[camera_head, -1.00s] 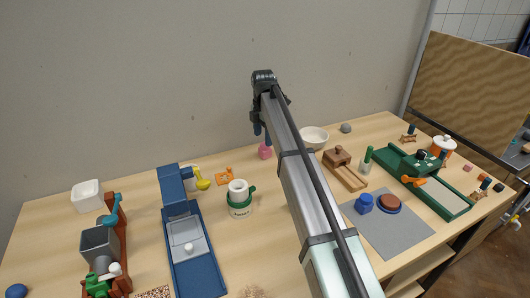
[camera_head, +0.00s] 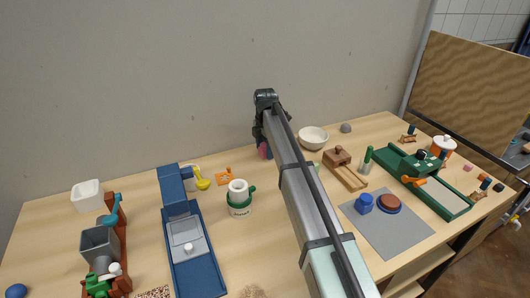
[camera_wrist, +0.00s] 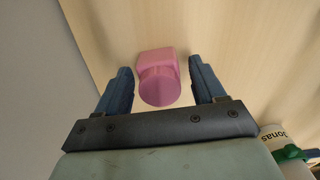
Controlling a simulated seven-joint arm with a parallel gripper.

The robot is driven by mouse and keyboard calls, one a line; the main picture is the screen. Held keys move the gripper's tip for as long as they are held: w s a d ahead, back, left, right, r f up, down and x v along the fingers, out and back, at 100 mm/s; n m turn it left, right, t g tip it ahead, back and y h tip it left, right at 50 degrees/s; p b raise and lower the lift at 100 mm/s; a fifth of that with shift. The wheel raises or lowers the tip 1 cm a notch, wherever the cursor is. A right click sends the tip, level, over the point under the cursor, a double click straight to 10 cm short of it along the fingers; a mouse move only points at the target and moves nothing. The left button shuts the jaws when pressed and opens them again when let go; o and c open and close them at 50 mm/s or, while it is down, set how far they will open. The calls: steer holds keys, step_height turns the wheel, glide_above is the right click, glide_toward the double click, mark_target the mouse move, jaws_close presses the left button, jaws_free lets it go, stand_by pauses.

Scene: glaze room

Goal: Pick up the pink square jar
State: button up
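The pink square jar (camera_wrist: 159,78) shows in the wrist view, with a square body and a round top facing the camera. My gripper (camera_wrist: 160,80) is open, one blue-grey finger on each side of the jar, with a visible gap on both sides. In the head view a small part of the pink jar (camera_head: 264,151) shows beside the end of my arm, near the wall. My gripper (camera_head: 260,148) is mostly hidden there behind the arm.
A white and green mug (camera_head: 239,199) stands left of my arm; part of it shows in the wrist view (camera_wrist: 285,147). A cream bowl (camera_head: 313,138) and a wooden block tool (camera_head: 343,166) are to the right. The wall (camera_head: 150,90) is close behind the jar.

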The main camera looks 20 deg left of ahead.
steer(key=c, duration=1.1)
steer(key=shift+r, duration=0.1)
